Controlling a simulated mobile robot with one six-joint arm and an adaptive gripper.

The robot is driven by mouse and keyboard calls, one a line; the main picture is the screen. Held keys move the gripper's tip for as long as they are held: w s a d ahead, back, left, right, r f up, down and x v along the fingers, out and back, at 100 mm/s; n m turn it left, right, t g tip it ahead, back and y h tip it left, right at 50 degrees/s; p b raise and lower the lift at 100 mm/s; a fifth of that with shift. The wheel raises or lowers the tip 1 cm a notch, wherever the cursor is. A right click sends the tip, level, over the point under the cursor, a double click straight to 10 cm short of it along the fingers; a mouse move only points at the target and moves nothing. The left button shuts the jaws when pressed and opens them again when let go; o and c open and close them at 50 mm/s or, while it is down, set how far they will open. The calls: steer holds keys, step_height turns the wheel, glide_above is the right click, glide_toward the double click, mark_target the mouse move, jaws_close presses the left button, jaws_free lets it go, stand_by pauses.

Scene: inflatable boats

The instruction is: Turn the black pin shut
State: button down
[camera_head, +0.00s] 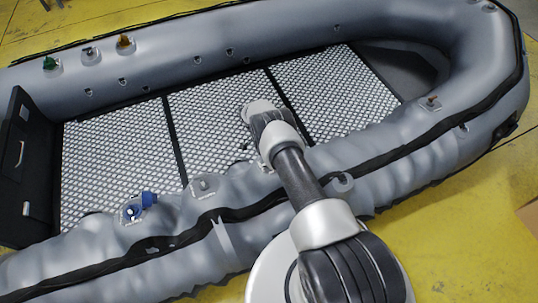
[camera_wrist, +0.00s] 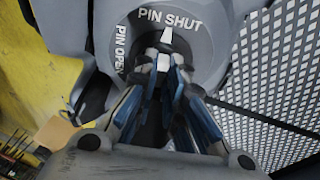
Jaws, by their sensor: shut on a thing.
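My gripper (camera_wrist: 162,68) is seen from behind in the wrist view, with its fingers close together at a round grey valve plate (camera_wrist: 201,55). The plate carries white lettering, "PIN SHUT" (camera_wrist: 169,18) at the top and "PIN OPEN" (camera_wrist: 121,47) at the left. A white wedge mark (camera_wrist: 167,36) sits just below "PIN SHUT". The fingers are shut on the black pin in the plate's middle. The pin is mostly hidden by the fingers, so its exact turn is unclear. In the head view my arm hides the fingertips and the pin.
The grey inflatable boat (camera_head: 150,65) has a patterned floor (camera_head: 112,155). On the near tube are a blue valve (camera_head: 148,199) and a grey cap (camera_head: 204,186). Green (camera_head: 49,63) and orange (camera_head: 124,41) valves sit on the far tube. Yellow floor (camera_head: 470,215) surrounds the boat.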

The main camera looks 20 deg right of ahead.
steer(key=c, duration=1.7)
jaws_free()
steer(key=v, duration=1.2)
